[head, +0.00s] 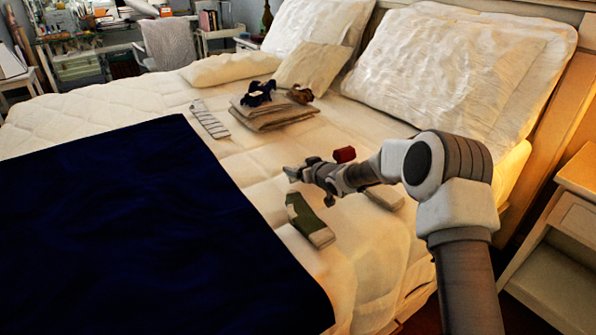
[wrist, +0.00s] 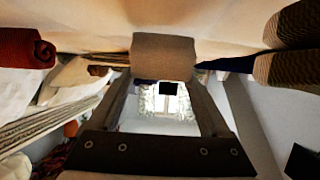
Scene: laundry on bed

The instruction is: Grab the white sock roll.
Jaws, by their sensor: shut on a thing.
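In the wrist view a short roll (wrist: 165,52), pale tan in the shade, sits between the fingertips of my gripper (wrist: 165,74). I take it to be the white sock roll, and my gripper is shut on it. In the head view my gripper (head: 296,174) is low over the bed, right of the dark blue blanket. The roll is too small there to make out clearly. In the wrist view the bed surface is close to the roll, and I cannot tell whether they touch.
A red roll (head: 344,154) lies just behind my arm. A green and white sock (head: 308,220) lies in front of my gripper. A striped sock (head: 209,119) and folded cloth (head: 272,117) with dark blue (head: 258,92) and brown (head: 300,94) rolls are further back. The blue blanket (head: 130,235) is flat.

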